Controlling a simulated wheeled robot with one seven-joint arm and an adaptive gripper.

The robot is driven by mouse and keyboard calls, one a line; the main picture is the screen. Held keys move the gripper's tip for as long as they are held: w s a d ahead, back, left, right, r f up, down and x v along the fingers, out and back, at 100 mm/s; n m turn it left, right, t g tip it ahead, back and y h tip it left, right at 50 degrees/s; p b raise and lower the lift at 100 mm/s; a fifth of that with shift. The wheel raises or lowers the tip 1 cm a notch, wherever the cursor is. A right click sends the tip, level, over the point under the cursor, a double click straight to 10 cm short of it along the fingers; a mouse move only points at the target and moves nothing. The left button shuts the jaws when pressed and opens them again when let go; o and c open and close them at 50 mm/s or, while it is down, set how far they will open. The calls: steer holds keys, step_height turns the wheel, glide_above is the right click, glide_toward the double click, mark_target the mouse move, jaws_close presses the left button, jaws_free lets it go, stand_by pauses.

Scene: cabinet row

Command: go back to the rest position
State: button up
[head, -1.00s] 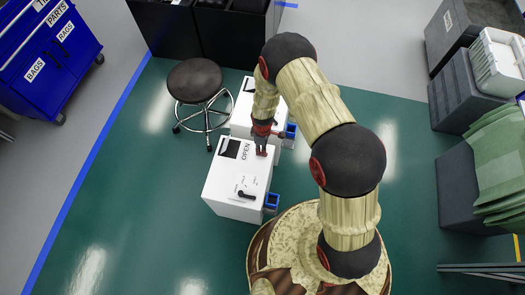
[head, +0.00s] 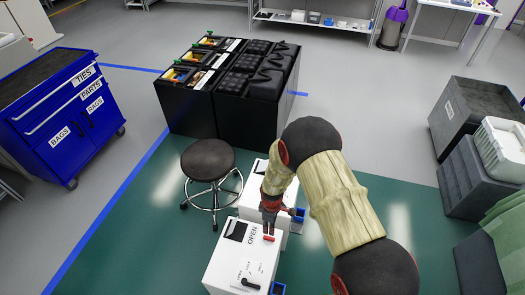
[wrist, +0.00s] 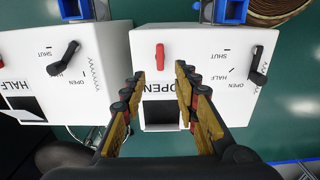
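My gripper (wrist: 160,95) is open and empty in the wrist view, its two fingers spread above the top of a white cabinet (wrist: 215,50). That cabinet has a red handle (wrist: 160,56), a black lever (wrist: 258,66), an OPEN label and a dark opening (wrist: 160,116). In the head view my gripper (head: 269,222) hangs above the near white cabinet (head: 232,268), close to the red handle. My arm is bent and reaches out over the cabinets.
A second white cabinet (wrist: 110,48) stands alongside. A round stool (head: 208,160) is close to the cabinets. Black bins (head: 215,110), a blue drawer cart (head: 60,125) and grey crates (head: 470,165) stand around. Green floor is free between stool and cart.

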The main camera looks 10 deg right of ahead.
steer(key=s+d+r+m+g, duration=0.25)
steer(key=s+m, duration=0.25)
steer(key=s, duration=0.3)
steer(key=s+d+r+m+t, duration=0.2)
steer(key=s+r+m, duration=0.1)
steer(key=r, duration=1.2)
steer(key=s+d+r+m+t, duration=0.3)
steer(key=s+r, duration=0.3)
steer(key=r, duration=1)
steer(key=s+d+r+m+t, duration=0.2)
steer(key=s+r+t, duration=0.1)
steer(key=r, duration=1.3)
steer(key=shift+s+d+m, duration=0.15)
steer(key=shift+s+m, duration=0.25)
steer(key=shift+s, duration=0.3)
steer(key=shift+r, duration=0.1)
